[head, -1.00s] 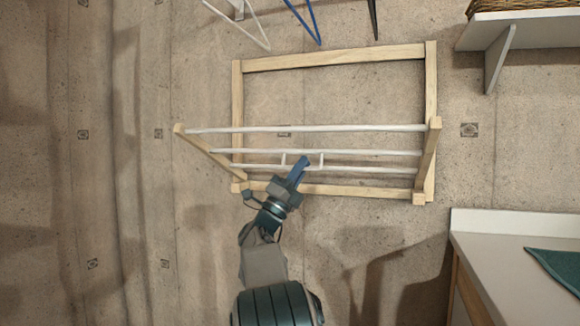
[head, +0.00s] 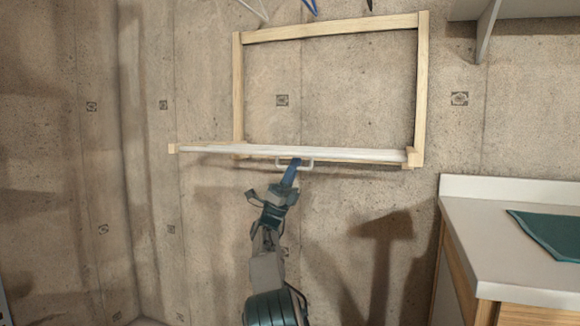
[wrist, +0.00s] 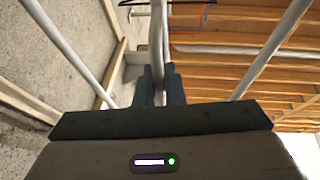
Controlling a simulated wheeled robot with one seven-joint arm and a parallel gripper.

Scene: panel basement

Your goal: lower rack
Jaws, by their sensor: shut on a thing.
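The drying rack is a pale wood frame (head: 335,28) on the concrete wall, with a fold-out part of white rods (head: 330,154) hinged at its bottom. In the head view that part stands out about level and shows nearly edge-on. A small white handle (head: 307,163) hangs under its front edge. My gripper (head: 290,172) reaches up from below, with its blue fingers shut on the handle. In the wrist view my gripper (wrist: 160,88) has its fingers around a white bar (wrist: 157,45), with rods to both sides.
A white counter (head: 500,240) with a green cloth (head: 550,237) stands at the right. A shelf (head: 510,10) is at the upper right. Hangers (head: 310,7) show above the frame. The wall left of the rack is bare.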

